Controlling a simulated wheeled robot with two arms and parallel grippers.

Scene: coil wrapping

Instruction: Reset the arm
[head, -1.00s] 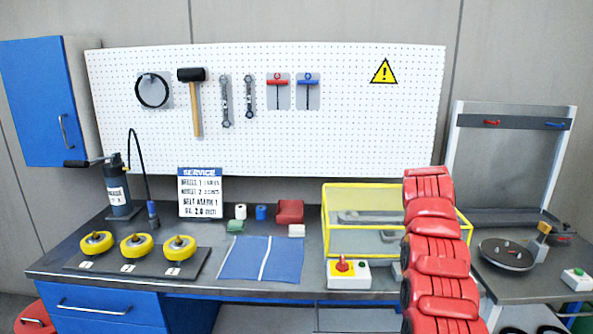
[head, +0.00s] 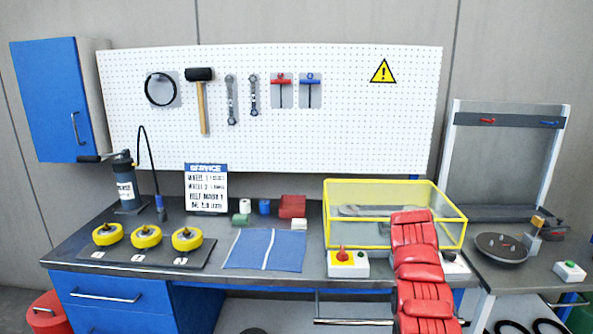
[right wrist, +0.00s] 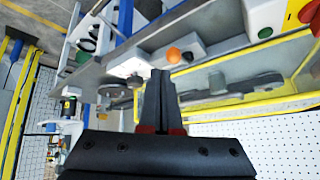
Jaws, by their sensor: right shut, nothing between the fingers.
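My right arm's red links rise from the bottom right in the head view and stand in front of the yellow-framed clear box (head: 345,185). Its gripper does not show in the head view. In the right wrist view my right gripper (right wrist: 160,75) has its dark fingers together, with nothing held. The view is turned over, and the bench edge, the yellow-framed box (right wrist: 255,105) and the pegboard (right wrist: 255,129) lie beyond the fingers. My left arm and gripper are in neither view.
The bench (head: 330,287) holds three yellow wheels on a dark plate (head: 205,255), a blue mat (head: 285,255), a service sign (head: 206,188), a pump (head: 127,185) and a red-knob control box (head: 347,264). A side table (head: 500,277) carries a round dark plate (head: 500,248).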

